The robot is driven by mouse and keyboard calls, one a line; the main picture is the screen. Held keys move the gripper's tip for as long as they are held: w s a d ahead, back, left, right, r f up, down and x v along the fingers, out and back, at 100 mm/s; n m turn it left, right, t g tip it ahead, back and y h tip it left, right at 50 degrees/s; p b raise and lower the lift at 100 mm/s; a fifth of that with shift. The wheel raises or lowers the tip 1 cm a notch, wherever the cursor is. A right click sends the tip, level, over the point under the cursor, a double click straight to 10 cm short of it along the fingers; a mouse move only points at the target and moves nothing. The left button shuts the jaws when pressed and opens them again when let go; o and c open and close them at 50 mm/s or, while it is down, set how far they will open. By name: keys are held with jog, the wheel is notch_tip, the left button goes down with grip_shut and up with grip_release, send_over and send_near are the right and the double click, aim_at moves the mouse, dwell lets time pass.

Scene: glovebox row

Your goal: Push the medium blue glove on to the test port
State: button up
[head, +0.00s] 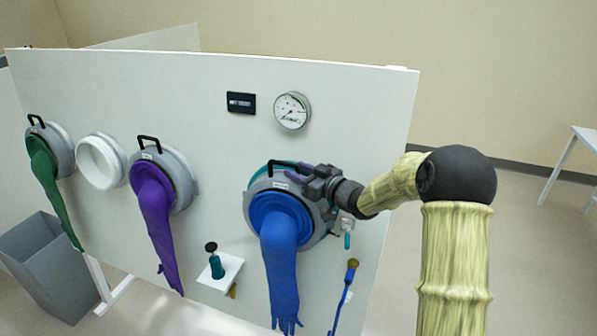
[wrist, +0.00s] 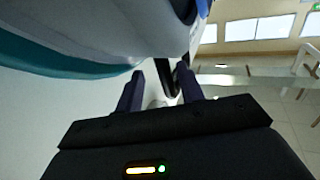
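The blue glove (head: 280,240) hangs from its grey ring (head: 257,205) on the right part of the white panel. The teal test port (head: 326,236) shows as a rim behind the ring; I cannot tell how closely the two meet. In the wrist view the grey ring (wrist: 130,25) and teal rim (wrist: 60,62) fill the upper left. My gripper (head: 298,172) is at the ring's upper right, by its black handle. In the wrist view my gripper (wrist: 160,85) has its fingers apart, with the dark handle (wrist: 171,80) between them, nearer the right finger.
A green glove (head: 45,175), an empty white port (head: 101,162) and a purple glove (head: 155,205) are to the left. A small shelf (head: 222,275) holds a teal bottle (head: 216,264). A gauge (head: 292,111) is above. A grey bin (head: 50,265) stands lower left.

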jog(key=b+v, duration=0.6)
jog(key=v, duration=1.1)
jog(key=s+d+f+m+h, duration=0.35)
jog(key=f+m+h, duration=0.25)
jog(key=f+h, duration=0.4)
jog(key=s+f+m+g+h, duration=0.1)
jog(key=s+f+g, duration=0.1)
jog(key=s, duration=0.4)
jog(key=s+a+f+m+g+h, duration=0.1)
jog(key=s+f+g, duration=0.2)
jog(key=s, duration=0.4)
jog(key=s+f+m+g+h, duration=0.1)
jog(key=s+f+g, duration=0.2)
jog(key=s, duration=0.3)
jog(key=shift+s+a+g+b, duration=0.3)
jog(key=shift+g+b, duration=0.15)
jog(key=shift+g, duration=0.25)
